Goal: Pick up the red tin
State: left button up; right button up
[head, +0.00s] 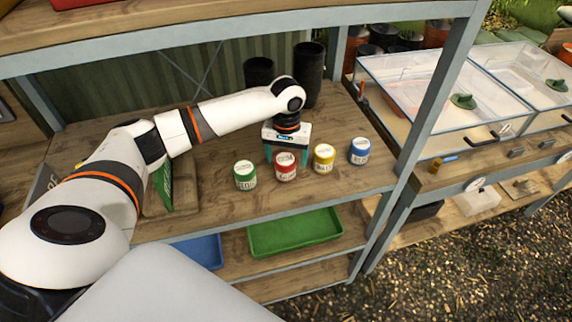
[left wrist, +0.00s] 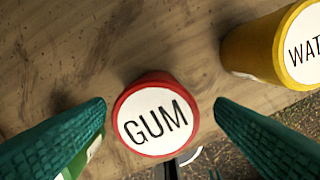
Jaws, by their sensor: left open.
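The red tin (head: 285,167) stands upright on the wooden shelf, between a green tin (head: 245,176) and a yellow tin (head: 324,157). My left gripper (head: 287,157) points down over the red tin with its fingers apart. In the left wrist view the red tin (left wrist: 156,118) shows its white lid marked "GUM" between the two teal fingers, with a gap on each side. It is not gripped. The yellow tin (left wrist: 275,50) is at the upper right there. My right gripper is not in view.
A blue tin (head: 360,151) stands at the right end of the row. Dark pots (head: 308,75) stand behind my gripper. A shelf post (head: 425,100) rises at the right. Green (head: 295,232) and blue trays lie on the shelf below.

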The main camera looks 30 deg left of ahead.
aim_at(285, 159)
pick_arm(q)
jog(key=f, duration=0.1)
jog(key=f+p, duration=0.1)
jog(key=f, duration=0.1)
jog(key=shift+s+a+f, duration=0.1)
jog(key=shift+s+f, duration=0.1)
jog(key=shift+f, duration=0.4)
jog(key=shift+c, duration=0.7)
jog(key=c, duration=1)
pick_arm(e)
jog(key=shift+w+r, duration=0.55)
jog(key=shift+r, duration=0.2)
pick_arm(q)
jog(key=shift+w, duration=0.1)
